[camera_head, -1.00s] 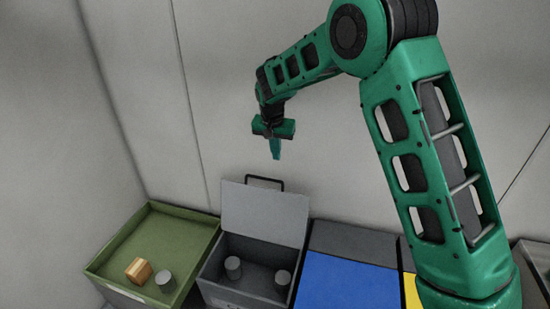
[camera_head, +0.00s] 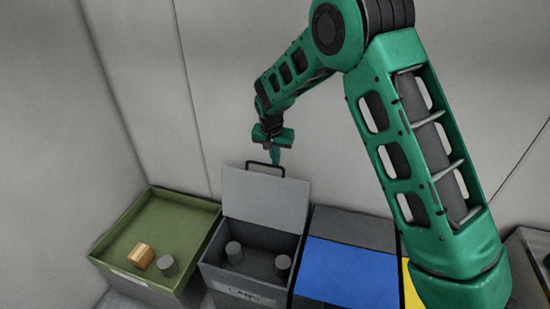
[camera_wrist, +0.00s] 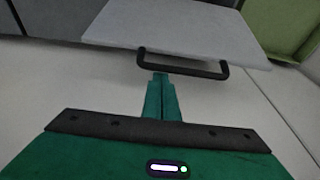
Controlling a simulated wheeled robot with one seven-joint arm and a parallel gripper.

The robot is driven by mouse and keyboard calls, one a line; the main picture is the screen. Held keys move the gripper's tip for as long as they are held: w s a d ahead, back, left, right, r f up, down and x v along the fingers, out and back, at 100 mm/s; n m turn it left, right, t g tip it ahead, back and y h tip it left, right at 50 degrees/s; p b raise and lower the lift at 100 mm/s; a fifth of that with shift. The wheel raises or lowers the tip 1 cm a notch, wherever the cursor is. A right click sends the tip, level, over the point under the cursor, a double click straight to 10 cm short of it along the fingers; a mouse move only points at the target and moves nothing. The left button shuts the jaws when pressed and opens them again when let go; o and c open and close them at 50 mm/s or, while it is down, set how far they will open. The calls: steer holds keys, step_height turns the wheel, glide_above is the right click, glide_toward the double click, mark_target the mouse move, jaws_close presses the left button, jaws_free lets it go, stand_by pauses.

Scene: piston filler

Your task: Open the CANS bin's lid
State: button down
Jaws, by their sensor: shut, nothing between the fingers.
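The CANS bin (camera_head: 240,283) is a dark grey box with a label on its front. Its light grey lid (camera_head: 265,198) stands raised at the back, so the inside shows, with two grey cans (camera_head: 234,252) in it. The lid's black handle (camera_head: 266,165) is at its top edge. My gripper (camera_head: 275,158) is shut and empty, at the handle's top edge in the head view. In the wrist view the fingertips (camera_wrist: 160,76) are close to the handle (camera_wrist: 182,65), and the lid (camera_wrist: 180,28) lies beyond it. I cannot tell whether they touch.
A green open tray-like bin (camera_head: 185,199) stands left, holding a wooden block (camera_head: 141,257) and a grey can (camera_head: 168,266). A bin with a blue lid (camera_head: 345,270) stands right, with a yellow one (camera_head: 410,290) beyond it. A pale wall rises close behind.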

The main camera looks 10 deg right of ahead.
steer(key=shift+s, duration=0.1)
steer(key=s+a+r+t, duration=0.1)
steer(key=s+a, duration=0.1)
steer(key=s, duration=0.3)
steer(key=shift+s+a, duration=0.2)
steer(key=shift+s, duration=0.05)
